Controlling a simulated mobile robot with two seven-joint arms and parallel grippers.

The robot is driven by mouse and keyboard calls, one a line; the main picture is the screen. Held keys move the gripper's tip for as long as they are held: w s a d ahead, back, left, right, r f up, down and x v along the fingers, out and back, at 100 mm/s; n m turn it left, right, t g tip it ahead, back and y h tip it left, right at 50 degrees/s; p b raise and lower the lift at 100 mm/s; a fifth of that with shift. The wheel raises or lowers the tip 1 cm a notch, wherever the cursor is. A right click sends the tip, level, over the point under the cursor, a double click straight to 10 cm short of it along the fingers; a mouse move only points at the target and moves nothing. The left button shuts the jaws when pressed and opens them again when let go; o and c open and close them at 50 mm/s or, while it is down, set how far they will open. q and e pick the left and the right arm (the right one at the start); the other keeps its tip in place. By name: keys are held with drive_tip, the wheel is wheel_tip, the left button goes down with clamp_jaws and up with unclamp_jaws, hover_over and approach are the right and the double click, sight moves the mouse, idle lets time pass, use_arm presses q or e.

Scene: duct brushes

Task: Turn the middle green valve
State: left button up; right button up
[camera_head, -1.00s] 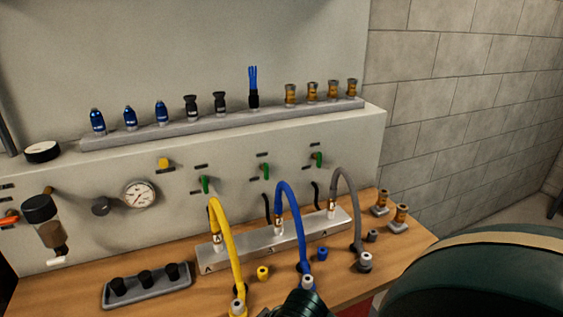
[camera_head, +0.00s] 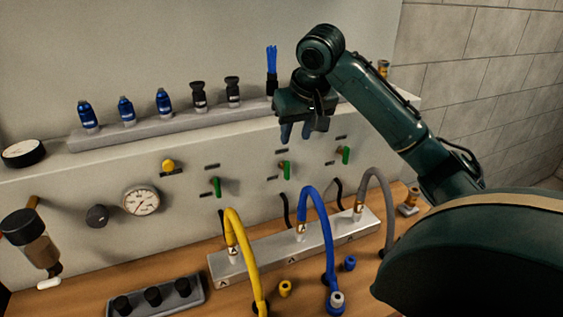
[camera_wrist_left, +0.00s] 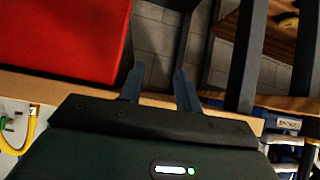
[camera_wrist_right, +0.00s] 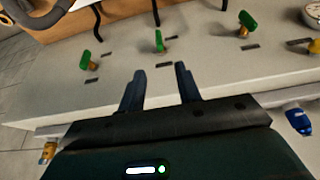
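The middle green valve (camera_head: 286,170) sits on the grey panel between the left green valve (camera_head: 216,187) and the right green valve (camera_head: 345,155). Its handle looks upright. My right gripper (camera_head: 297,133) is open and empty, above the middle valve and in front of the panel's upper edge. In the right wrist view the middle valve (camera_wrist_right: 159,41) lies beyond the fingertips (camera_wrist_right: 158,70), apart from them. My left gripper (camera_wrist_left: 158,70) is open and empty in the left wrist view, with floor beyond its fingers. It is not in the head view.
A blue hose (camera_head: 318,215), a yellow hose (camera_head: 240,245) and a grey hose (camera_head: 384,195) arch below the valves from a metal block (camera_head: 270,247). A ledge (camera_head: 150,130) above carries several connectors and a blue brush (camera_head: 271,65). A gauge (camera_head: 141,200) is left of the valves.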

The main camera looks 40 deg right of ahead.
sight(288, 162)
drive_tip(key=x, duration=1.2)
drive_tip(key=shift+w+f, duration=0.1)
drive_tip(key=shift+f, duration=0.3)
drive_tip(key=shift+c, duration=0.5)
clamp_jaws()
